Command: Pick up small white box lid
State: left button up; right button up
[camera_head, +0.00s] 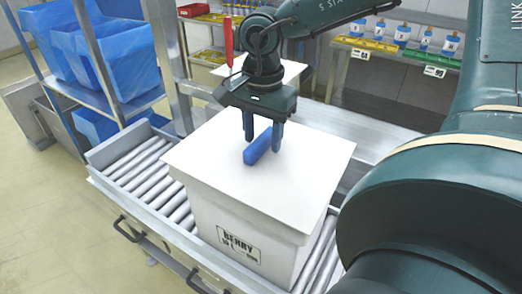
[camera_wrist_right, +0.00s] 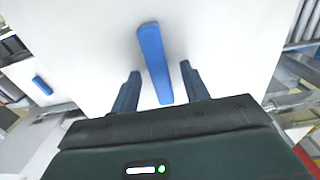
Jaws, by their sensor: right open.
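A white lid (camera_head: 205,150) with a raised blue handle (camera_head: 258,148) sits on the white box (camera_head: 215,212) marked "BERRY". My right gripper (camera_head: 263,146) points down over this lid, open, with its two fingers on either side of the handle. In the right wrist view the blue handle (camera_wrist_right: 154,62) lies between the fingertips (camera_wrist_right: 160,80), on the white lid (camera_wrist_right: 90,50). Nothing is gripped. I cannot tell whether the fingertips touch the lid. My left gripper is not seen.
The box stands on a roller conveyor (camera_head: 133,165). Another white lid (camera_head: 292,68) is behind the gripper; a second blue handle (camera_wrist_right: 42,86) shows in the right wrist view. Blue bins (camera_head: 125,55) fill a rack at left. Bottles (camera_head: 401,36) line a shelf behind.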

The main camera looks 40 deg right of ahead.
grip_shut()
dwell(0.4)
